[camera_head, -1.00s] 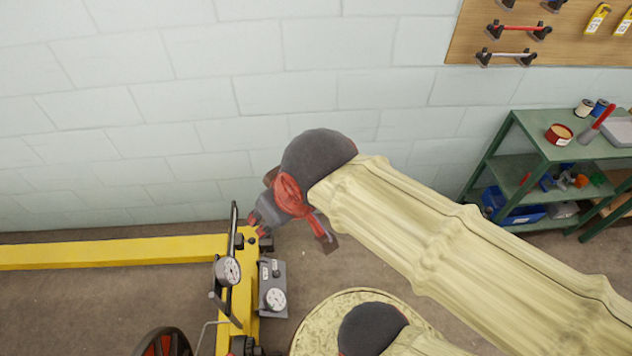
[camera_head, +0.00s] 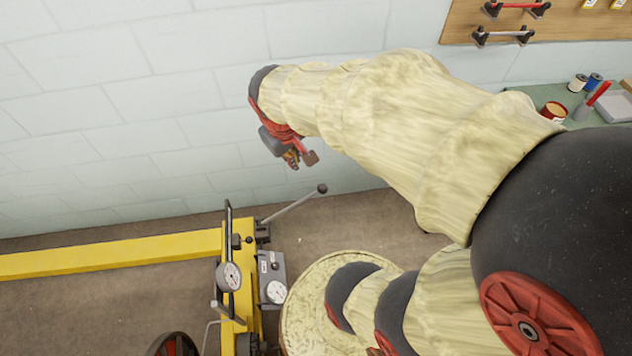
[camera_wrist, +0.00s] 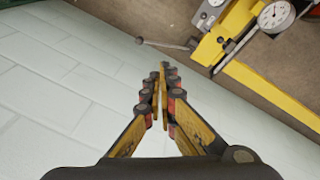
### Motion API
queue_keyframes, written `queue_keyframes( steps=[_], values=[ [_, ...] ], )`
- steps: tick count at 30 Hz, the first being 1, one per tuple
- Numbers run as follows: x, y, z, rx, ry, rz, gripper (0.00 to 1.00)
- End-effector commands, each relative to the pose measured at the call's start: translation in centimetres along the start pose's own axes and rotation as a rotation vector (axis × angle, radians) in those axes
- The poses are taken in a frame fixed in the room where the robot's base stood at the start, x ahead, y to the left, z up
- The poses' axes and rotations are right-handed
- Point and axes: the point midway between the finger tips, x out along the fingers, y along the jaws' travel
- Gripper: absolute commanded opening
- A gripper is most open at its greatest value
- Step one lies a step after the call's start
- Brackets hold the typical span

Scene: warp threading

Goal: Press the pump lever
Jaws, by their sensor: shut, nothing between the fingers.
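The pump lever (camera_head: 296,205) is a thin grey rod with a dark ball at its tip. It slants up to the right from a dark pivot on the yellow pump frame (camera_head: 236,240). In the wrist view the lever (camera_wrist: 168,45) shows beyond the fingertips, with its ball to the left. My gripper (camera_head: 293,162) is in the air above and slightly left of the lever's ball in the head view, in front of the wall. It also shows in the wrist view (camera_wrist: 160,85), with its fingertips together and nothing between them. It appears apart from the lever.
Pressure gauges (camera_head: 229,276) and a grey gauge box (camera_head: 272,278) sit beside the yellow frame. A yellow beam (camera_head: 110,254) runs left along the wall. A green shelf (camera_head: 550,98) with small items stands at the right, under a tool board (camera_head: 560,25).

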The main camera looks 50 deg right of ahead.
Motion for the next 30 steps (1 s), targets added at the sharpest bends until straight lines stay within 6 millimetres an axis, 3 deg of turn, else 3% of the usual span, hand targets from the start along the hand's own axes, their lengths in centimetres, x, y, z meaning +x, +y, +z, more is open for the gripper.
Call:
queue_keyframes(
  steps=[9,18,24,30],
  values=[
    [8.8,9.5,-1.2,-0.081,-0.134,0.114,0.0],
    [18.6,16.7,-1.2,-0.273,-0.178,0.148,0.0],
    [26.2,19.3,-0.8,-0.466,-0.147,0.113,0.0],
    [34.1,18.8,-0.6,-0.722,-0.032,0.017,0.0]
  ],
)
